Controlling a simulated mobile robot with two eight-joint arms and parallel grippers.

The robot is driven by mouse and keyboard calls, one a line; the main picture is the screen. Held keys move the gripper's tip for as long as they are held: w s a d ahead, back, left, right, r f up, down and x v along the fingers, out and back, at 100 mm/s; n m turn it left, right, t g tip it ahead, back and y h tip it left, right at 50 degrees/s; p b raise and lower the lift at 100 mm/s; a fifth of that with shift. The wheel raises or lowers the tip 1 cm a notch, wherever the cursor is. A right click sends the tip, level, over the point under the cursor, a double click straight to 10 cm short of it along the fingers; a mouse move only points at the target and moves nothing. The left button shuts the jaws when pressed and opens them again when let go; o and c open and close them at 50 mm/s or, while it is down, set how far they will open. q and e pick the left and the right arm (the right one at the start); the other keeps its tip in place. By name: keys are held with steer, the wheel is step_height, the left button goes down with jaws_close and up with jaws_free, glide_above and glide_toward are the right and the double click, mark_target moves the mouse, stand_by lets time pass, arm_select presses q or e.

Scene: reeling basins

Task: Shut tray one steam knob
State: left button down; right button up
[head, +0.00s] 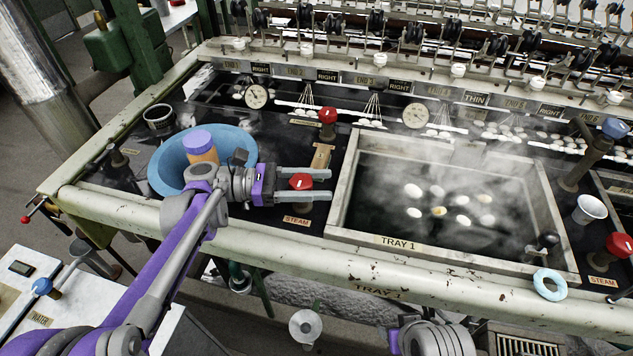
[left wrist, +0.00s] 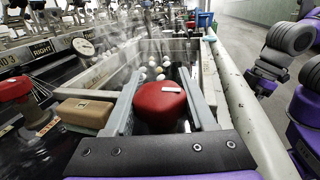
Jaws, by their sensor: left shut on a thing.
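The red steam knob (head: 301,181) for tray one sits on the dark bench top, just left of the tray 1 basin (head: 343,190), behind a "STEAM" label (head: 297,221). It bears a short white mark. My left gripper (head: 328,184) comes in from the left, with one finger on each side of the knob, shut on it. In the left wrist view the same red knob (left wrist: 160,105) lies between the two grey fingers (left wrist: 161,70), its white mark running nearly crosswise. My right arm shows partly at the bottom; its gripper is not seen.
Steam rises from the basin, where white cocoons float. A blue bowl (head: 160,180) with an orange, purple-lidded jar (head: 200,146) stands under my left wrist. Other red knobs stand behind (head: 327,115) and at far right (head: 619,245). A tan block (head: 322,157) lies close behind the gripper.

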arm_select(q)
steer(key=shift+c, duration=1.2)
jaws_free()
steer(key=a, duration=0.7)
steer(key=a+p, duration=0.1)
steer(key=a, duration=0.2)
steer(key=shift+w+a, duration=0.35)
steer(key=shift+a, duration=0.05)
